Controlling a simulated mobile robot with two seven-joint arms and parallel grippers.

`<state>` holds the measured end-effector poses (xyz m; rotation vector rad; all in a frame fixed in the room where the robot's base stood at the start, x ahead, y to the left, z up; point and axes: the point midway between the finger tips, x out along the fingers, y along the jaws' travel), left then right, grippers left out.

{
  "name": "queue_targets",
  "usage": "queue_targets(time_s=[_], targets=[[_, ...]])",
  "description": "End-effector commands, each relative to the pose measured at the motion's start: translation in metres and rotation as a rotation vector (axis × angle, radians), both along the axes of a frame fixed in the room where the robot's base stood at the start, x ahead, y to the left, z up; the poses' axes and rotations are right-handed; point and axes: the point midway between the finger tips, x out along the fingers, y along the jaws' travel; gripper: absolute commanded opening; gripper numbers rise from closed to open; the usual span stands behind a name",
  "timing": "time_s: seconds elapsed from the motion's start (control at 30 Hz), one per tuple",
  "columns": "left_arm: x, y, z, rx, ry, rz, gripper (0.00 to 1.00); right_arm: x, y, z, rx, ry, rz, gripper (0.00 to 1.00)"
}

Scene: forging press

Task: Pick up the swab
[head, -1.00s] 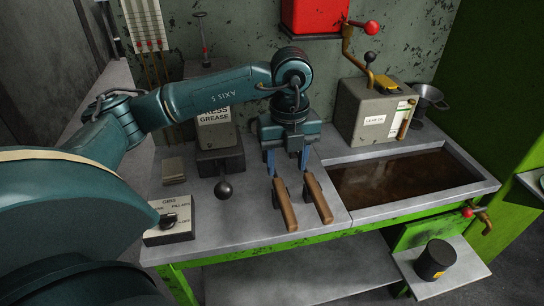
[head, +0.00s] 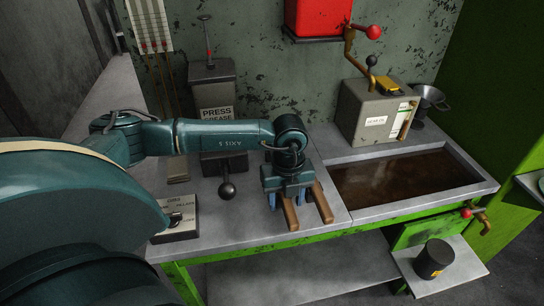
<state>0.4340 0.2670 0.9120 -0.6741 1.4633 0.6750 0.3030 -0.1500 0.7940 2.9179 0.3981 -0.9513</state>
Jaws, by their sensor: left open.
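Two brown wooden-handled tools lie side by side on the grey bench top, pointing towards the front edge. The left tool (head: 290,214) and the right tool (head: 322,205) look alike, and I cannot tell for certain which is the swab. My left gripper (head: 287,200) is open and low over the left tool, with one finger on each side of its handle. The gripper hides the far ends of both tools. I cannot tell whether the fingers touch the handle. My right gripper is not in view.
A sunken trough of dark liquid (head: 405,183) is right of the tools. A press grease box (head: 216,95) with a ball-ended lever (head: 226,190) stands left of the gripper. A switch box (head: 176,219) sits at front left. A grey oil box (head: 376,112) stands behind the trough.

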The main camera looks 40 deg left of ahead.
Motion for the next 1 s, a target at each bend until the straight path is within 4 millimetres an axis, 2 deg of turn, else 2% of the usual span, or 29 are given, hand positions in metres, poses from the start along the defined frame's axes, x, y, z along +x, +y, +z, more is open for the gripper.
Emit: queue_targets(time_s=[0.1,0.7,1.0], targets=[[0.0,-0.0001,0.0,0.0,0.0,0.0,0.49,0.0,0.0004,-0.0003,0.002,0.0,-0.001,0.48],[0.0001,0.0,0.0006,0.0,0.0,0.001,0.0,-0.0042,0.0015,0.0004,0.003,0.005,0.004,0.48],[0.0006,-0.0001,0.0016,-0.001,-0.002,0.001,0.0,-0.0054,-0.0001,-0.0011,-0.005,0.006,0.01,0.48]])
